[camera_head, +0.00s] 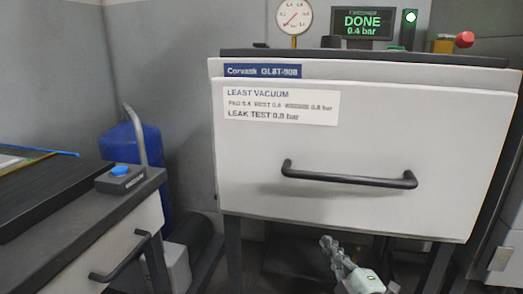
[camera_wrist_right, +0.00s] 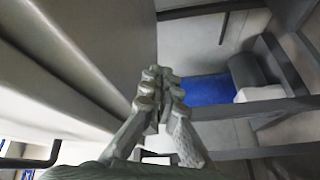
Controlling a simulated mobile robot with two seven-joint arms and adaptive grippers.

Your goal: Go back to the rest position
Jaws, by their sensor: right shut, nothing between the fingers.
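My right gripper (camera_head: 330,250) shows at the bottom of the head view, in front of and below the white drawer front. Its fingers are together with nothing between them. In the right wrist view the closed fingertips (camera_wrist_right: 160,85) point past the underside of a large pale panel. My left gripper is not in view in either picture.
The machine's white drawer front (camera_head: 330,215) has a black handle (camera_head: 349,178). A gauge (camera_head: 294,15) and a display reading DONE, 0.4 bar (camera_head: 362,23) stand above it. A bench with a blue button (camera_head: 119,171) and a blue container (camera_head: 140,160) are at left.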

